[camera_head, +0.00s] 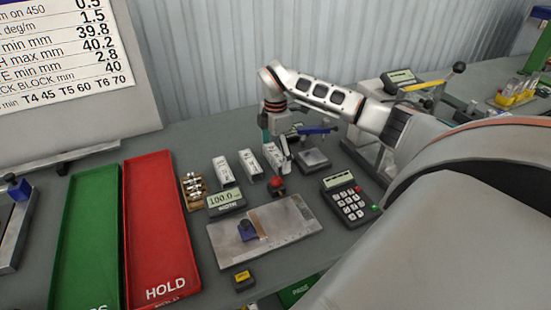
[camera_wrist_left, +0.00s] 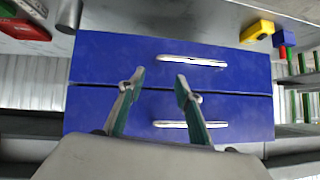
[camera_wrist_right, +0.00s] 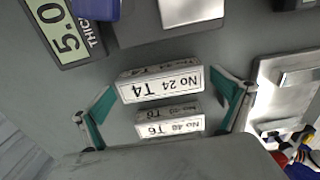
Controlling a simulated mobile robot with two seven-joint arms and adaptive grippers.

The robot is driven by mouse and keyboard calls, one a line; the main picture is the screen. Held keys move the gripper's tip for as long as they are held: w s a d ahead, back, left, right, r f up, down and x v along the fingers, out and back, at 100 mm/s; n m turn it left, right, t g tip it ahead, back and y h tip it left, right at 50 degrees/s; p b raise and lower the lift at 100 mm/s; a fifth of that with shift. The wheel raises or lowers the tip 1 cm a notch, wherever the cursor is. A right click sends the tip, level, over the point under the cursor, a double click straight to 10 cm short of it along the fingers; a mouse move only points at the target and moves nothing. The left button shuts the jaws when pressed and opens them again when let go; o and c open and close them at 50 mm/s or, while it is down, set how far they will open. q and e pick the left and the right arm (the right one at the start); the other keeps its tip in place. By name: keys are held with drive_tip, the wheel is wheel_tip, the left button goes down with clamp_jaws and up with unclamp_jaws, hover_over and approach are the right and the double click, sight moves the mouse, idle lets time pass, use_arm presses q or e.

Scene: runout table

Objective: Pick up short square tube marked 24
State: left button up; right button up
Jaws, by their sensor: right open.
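The short square tube marked No 24 T4 (camera_wrist_right: 160,85) lies pale grey, label toward the camera, between the fingertips in the right wrist view. My right gripper (camera_wrist_right: 165,84) is open, one finger on each side of it, apart from it. In the head view several short tubes (camera_head: 222,171) stand in a row; my right gripper (camera_head: 283,138) is over the right end, and labels are unreadable. My left gripper (camera_wrist_left: 160,79) is open and empty.
A green tray (camera_head: 86,240) and a red HOLD tray (camera_head: 158,230) lie at the left. A metal plate (camera_head: 285,227), a display box (camera_head: 226,199) and a keypad (camera_head: 350,200) surround the tubes. Blue drawers (camera_wrist_left: 110,60) face my left gripper.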

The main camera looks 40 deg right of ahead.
drive_tip(key=c, duration=1.2)
drive_tip(key=shift+r, duration=0.1)
